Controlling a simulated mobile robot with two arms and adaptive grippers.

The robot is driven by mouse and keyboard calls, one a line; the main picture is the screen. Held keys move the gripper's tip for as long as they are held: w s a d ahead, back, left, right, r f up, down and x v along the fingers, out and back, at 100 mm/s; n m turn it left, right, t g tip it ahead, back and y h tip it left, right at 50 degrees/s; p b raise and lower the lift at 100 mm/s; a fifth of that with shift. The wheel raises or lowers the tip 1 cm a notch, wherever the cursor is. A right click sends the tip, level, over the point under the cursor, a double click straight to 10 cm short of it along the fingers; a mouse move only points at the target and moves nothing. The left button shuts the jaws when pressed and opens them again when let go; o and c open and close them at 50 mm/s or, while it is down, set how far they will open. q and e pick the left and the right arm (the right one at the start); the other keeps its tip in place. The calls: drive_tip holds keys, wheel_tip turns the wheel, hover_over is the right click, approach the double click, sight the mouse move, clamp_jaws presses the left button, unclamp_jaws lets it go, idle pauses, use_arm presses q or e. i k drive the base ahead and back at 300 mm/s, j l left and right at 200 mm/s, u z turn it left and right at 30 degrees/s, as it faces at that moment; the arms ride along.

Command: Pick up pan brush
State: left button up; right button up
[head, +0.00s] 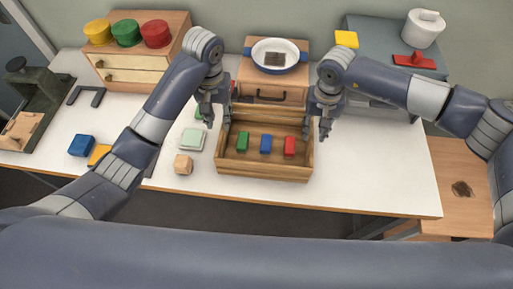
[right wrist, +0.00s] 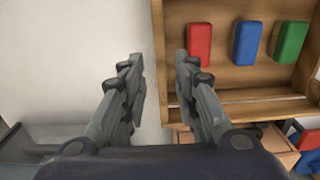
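I cannot tell for certain which thing is the pan brush. A white pan with a blue rim (head: 258,58) sits on the small wooden drawer box at the back, with a brown square piece (head: 275,59) in it. A red piece with a raised handle (head: 414,61) lies on the grey cabinet at the back right. My left gripper (head: 216,116) is open and empty above the tray's left end. My right gripper (head: 317,128) is open and empty by the tray's right end; its spread fingers show in the right wrist view (right wrist: 158,75).
A wooden tray (head: 262,173) holds green (head: 242,142), blue (head: 266,144) and red (head: 290,146) blocks. A wooden cube (head: 183,164) and a pale green block (head: 192,139) lie left of it. A white lidded pot (head: 424,28) stands back right. The table's right front is clear.

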sight(183, 165)
drive_tip(key=k, duration=1)
